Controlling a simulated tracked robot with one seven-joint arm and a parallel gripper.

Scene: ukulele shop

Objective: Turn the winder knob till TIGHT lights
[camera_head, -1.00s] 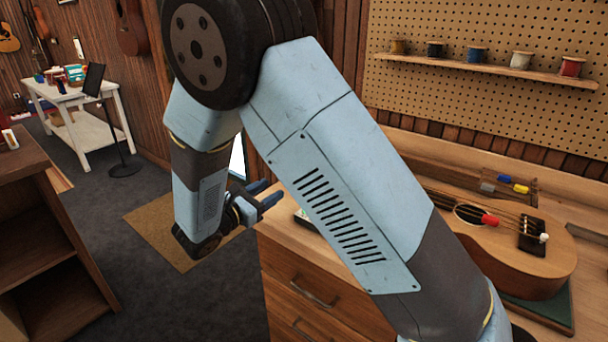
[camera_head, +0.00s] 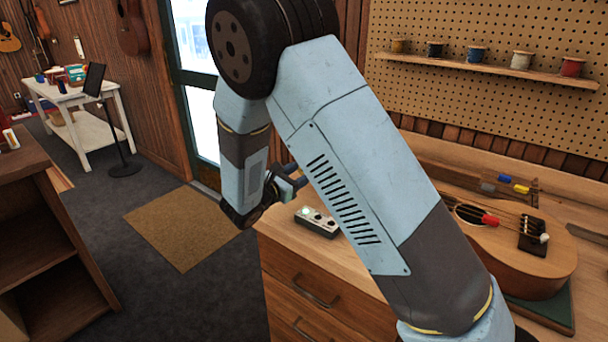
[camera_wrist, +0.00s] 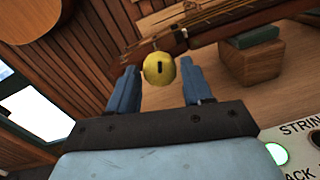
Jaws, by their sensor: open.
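The winder knob (camera_wrist: 159,69), round and yellow with an upright dark mark, shows in the wrist view between the fingers, close to the headstock. My gripper (camera_wrist: 158,73) is open, one blue finger on each side of the knob; no contact shows. I cannot tell how deep the knob sits between them. In the head view my gripper (camera_head: 293,176) is partly hidden by my arm. The indicator box (camera_head: 318,222) sits on the bench; its left lamp glows pale green.
The ukulele (camera_head: 545,255) lies on the bench at right; its neck is hidden behind my arm. A green-topped block (camera_wrist: 250,62) stands near its neck. A shelf (camera_head: 490,69) with thread spools is on the pegboard.

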